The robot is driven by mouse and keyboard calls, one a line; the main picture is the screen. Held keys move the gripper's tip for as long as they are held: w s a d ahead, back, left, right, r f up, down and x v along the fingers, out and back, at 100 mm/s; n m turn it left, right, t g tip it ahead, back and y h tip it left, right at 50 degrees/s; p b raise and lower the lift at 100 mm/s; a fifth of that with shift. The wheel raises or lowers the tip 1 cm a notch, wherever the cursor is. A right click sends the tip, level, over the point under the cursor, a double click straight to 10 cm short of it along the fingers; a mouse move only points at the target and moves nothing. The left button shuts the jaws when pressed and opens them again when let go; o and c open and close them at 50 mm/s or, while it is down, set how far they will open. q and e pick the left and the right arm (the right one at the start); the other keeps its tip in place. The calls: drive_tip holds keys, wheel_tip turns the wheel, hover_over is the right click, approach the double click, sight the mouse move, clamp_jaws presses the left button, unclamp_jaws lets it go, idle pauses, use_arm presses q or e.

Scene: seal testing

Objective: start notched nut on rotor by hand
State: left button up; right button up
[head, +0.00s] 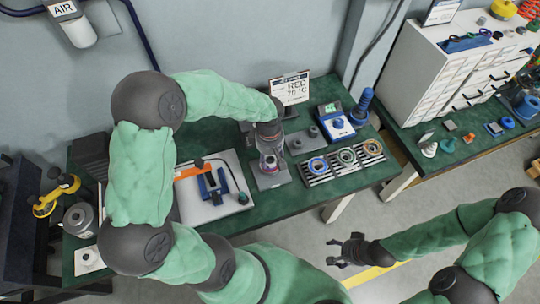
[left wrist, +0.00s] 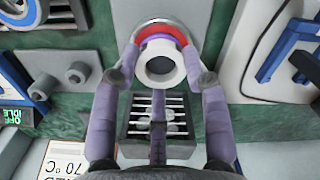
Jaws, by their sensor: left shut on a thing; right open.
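My left gripper (head: 268,148) points down over a grey plate (head: 272,181) on the green bench. In the left wrist view its fingers (left wrist: 160,68) are shut around a pale ring with a dark hole, which looks like the notched nut (left wrist: 142,64). A red and purple ring (left wrist: 160,34) shows right behind it, and a shiny round metal rim, apparently around the rotor (left wrist: 150,24), lies beyond. I cannot tell whether the nut's thread touches the rotor; no notches are clear. My right gripper (head: 347,250) is open and empty, off the bench's front edge.
A slatted rack (head: 318,179) with several rings stands to the right. A white board (head: 206,212) with a blue fixture (head: 212,186) lies to the left. A sign reading RED 70 °C (head: 290,88) stands behind. A white drawer cabinet (head: 425,65) is on the right bench.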

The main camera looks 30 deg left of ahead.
use_arm(q)
drive_tip(key=shift+s+f+m, duration=0.15)
drive_tip(key=shift+m, duration=0.15)
drive_tip(key=shift+d+m, duration=0.1)
drive_tip(key=shift+m, duration=0.6)
drive_tip(key=o, duration=1.4)
drive_tip(key=shift+o, duration=0.2)
drive_tip(key=shift+p, duration=0.3)
wheel_tip(320, 180, up, 9)
drive_tip(key=p, duration=0.6)
